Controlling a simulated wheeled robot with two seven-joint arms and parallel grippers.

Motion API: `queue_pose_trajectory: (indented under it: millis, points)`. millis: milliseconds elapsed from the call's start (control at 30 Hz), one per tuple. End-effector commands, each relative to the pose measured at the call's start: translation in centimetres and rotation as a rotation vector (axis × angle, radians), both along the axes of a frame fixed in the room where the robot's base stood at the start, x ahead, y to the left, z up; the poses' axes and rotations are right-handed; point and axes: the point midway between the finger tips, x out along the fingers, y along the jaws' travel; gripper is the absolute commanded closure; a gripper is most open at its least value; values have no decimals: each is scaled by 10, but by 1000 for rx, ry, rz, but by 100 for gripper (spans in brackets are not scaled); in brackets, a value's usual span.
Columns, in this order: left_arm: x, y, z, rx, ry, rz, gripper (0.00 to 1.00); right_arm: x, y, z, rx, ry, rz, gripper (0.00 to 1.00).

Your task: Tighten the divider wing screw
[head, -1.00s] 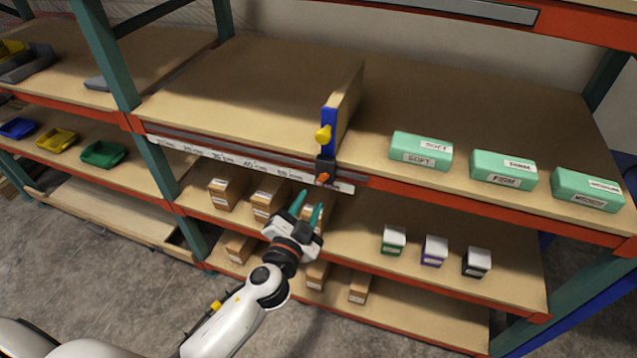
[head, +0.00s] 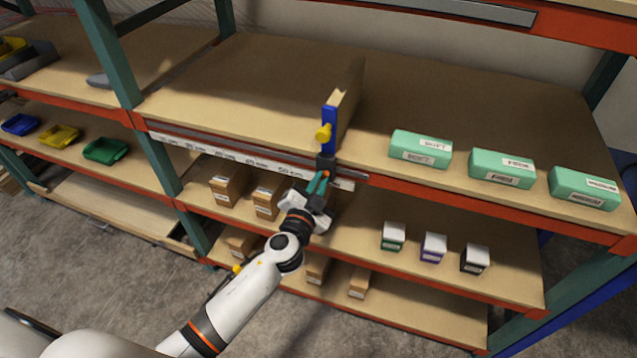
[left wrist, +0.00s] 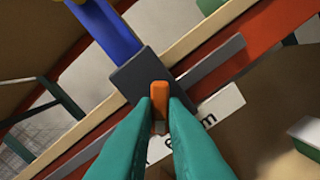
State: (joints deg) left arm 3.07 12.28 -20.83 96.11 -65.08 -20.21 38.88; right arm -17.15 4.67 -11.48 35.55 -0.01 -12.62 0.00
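The divider (head: 348,98) is a wooden panel standing on the upper shelf, with a blue upright (head: 330,118) at its front. A yellow knob (head: 323,133) sits on the upright. A dark block (head: 326,163) below it meets the rail along the shelf front; it also shows in the left wrist view (left wrist: 150,72). The orange wing screw (left wrist: 159,105) sticks out of this block. My left gripper (head: 320,180) has its green fingertips (left wrist: 160,102) on either side of the wing, closed on it; most of the wing is hidden in the head view. My right gripper is not in view.
A scale strip (head: 235,160) runs along the shelf's front edge. Green boxes (head: 421,148) stand on the upper shelf right of the divider. Cardboard boxes (head: 227,188) and small white-topped boxes (head: 394,236) stand on the shelf below. Shelf space left of the divider is bare.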

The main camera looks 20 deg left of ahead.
Motion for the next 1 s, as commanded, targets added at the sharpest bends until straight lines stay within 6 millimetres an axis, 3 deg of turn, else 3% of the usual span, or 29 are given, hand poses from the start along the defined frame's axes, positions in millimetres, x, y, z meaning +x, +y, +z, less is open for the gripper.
queue_pose_trajectory:
  millis: [467, 1000]
  points:
    - [0, 0, 0, 100, -4, -1, 100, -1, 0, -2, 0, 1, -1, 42]
    - [0, 0, 0, 566, -19, -1, 100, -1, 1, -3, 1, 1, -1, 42]
